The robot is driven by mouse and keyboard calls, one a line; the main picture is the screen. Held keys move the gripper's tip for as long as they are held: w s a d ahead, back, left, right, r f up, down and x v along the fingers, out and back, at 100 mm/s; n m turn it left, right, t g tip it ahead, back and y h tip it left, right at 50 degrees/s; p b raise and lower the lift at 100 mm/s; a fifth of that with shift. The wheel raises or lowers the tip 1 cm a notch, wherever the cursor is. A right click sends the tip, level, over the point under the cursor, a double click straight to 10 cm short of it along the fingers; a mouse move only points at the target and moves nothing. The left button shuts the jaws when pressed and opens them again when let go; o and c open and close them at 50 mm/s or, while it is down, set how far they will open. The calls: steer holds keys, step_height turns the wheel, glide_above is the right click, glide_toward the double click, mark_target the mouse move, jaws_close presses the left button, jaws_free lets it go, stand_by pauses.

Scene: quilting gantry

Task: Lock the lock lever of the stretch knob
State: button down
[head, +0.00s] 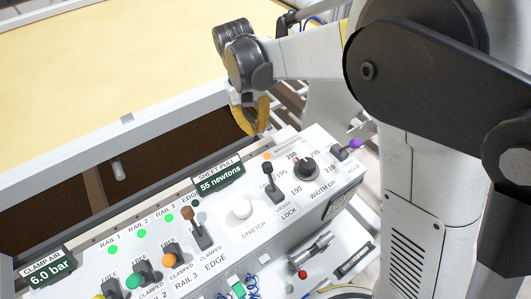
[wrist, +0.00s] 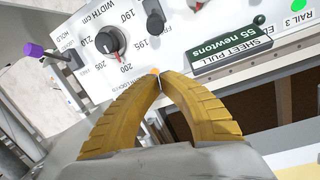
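The white stretch knob (head: 242,209) stands on the sloped control panel above the label STRETCH. The black lock lever (head: 269,181) is to its right, above the label LOCK. Its handle points toward the panel's far edge, away from the LOCKED mark. In the wrist view a black lever (wrist: 155,20) at the top looks like the same one. My gripper (head: 258,130) hangs by the panel's far edge, beyond the lever and apart from it. In the wrist view its yellow fingers (wrist: 159,80) meet at the tips with nothing visible between them.
The width dial (head: 306,168) and a purple-tipped lever (head: 352,146) stand right of the lock lever. A sheet pull display (head: 219,178) reads 55 newtons.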

mark_target(270, 177)
steer(key=shift+f, duration=0.1)
steer(key=f+b, duration=0.1)
steer(key=f, duration=0.2)
steer(key=d+f+b, duration=0.1)
steer(key=f, duration=0.2)
steer(key=f+b, duration=0.1)
steer(key=f, duration=0.3)
steer(key=shift+s+d, duration=0.3)
steer(key=shift+s, duration=0.05)
steer(key=s+r, duration=0.1)
steer(key=s+d+r, duration=0.1)
steer(key=s, duration=0.1)
steer(key=shift+s+d, duration=0.1)
steer(key=shift+s, duration=0.05)
steer(key=shift+r, duration=0.1)
